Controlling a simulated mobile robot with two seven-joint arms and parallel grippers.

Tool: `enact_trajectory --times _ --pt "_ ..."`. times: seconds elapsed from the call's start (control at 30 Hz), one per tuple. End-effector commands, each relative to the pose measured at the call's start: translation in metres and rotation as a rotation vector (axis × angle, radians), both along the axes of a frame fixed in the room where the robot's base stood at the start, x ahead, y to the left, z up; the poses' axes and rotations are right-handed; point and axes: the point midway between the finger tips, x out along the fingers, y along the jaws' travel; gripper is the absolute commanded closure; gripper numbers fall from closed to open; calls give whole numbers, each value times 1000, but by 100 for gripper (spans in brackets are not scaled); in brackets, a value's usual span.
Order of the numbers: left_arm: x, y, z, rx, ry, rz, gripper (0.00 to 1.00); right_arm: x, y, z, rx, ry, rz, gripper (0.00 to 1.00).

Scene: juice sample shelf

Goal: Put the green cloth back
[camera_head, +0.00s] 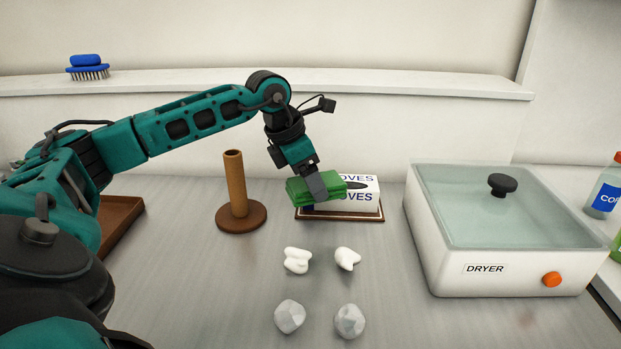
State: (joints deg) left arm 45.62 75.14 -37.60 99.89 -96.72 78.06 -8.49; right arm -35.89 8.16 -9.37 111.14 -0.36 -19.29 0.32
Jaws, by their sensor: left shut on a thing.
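The green cloth (299,191) is a folded bundle in the middle of the camera_head view. My left gripper (318,186) comes down from above and is shut on it. The cloth is held in front of the left part of a white gloves box (362,196) and hides some of its lettering. I cannot tell whether the cloth touches the box or the tray under it. My right gripper is not in view.
A wooden post on a round base (241,216) stands left of the cloth. White crumpled pieces (297,260) and grey-white lumps (290,316) lie in front. A dryer (500,235) stands right, bottles (606,190) beyond it. A brown tray (122,218) is left; a blue brush (88,67) is on the ledge.

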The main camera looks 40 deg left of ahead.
Motion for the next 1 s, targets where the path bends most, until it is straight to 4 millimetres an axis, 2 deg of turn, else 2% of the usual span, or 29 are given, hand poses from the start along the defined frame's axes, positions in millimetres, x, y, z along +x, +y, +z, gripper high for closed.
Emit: enact_trajectory --times 0.63,0.67,0.9,1.0 --pt "0 0 -11 0 0 0 57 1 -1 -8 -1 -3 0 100" --pt "0 0 -12 0 0 0 26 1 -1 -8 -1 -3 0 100" --pt "0 0 -11 0 0 0 3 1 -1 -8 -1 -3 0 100" --pt "0 0 -11 0 0 0 3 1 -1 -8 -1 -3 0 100"
